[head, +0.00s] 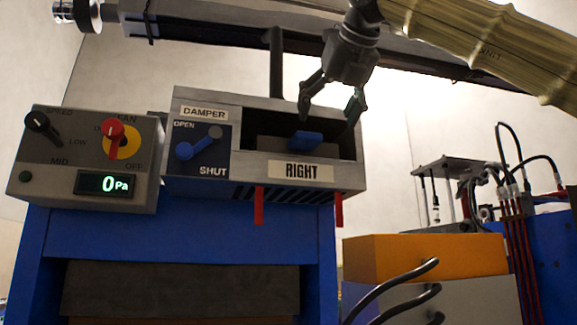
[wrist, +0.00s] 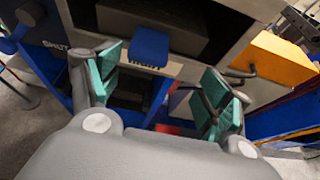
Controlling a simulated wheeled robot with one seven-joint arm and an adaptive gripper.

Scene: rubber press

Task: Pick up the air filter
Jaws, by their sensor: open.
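The air filter appears to be the dark grey block (head: 275,148) with a blue tab (head: 306,137), sitting inside the open slot of the grey housing marked RIGHT. In the wrist view the blue tab (wrist: 150,46) projects at the slot's front edge, with the dark block (wrist: 150,18) behind it; the block's rear is hidden. My gripper (head: 331,106) is open and empty, pointing down in front of the slot, above and right of the tab. In the wrist view its teal-padded fingers (wrist: 165,88) are spread wide, with the tab beyond and between them.
The housing (head: 350,182) stands on a blue frame (head: 190,238). Left of the slot are a blue damper lever (head: 198,144) and a control box (head: 80,197) reading 0 Pa. Red tabs (head: 259,206) hang below. An orange box (head: 425,256) stands lower right.

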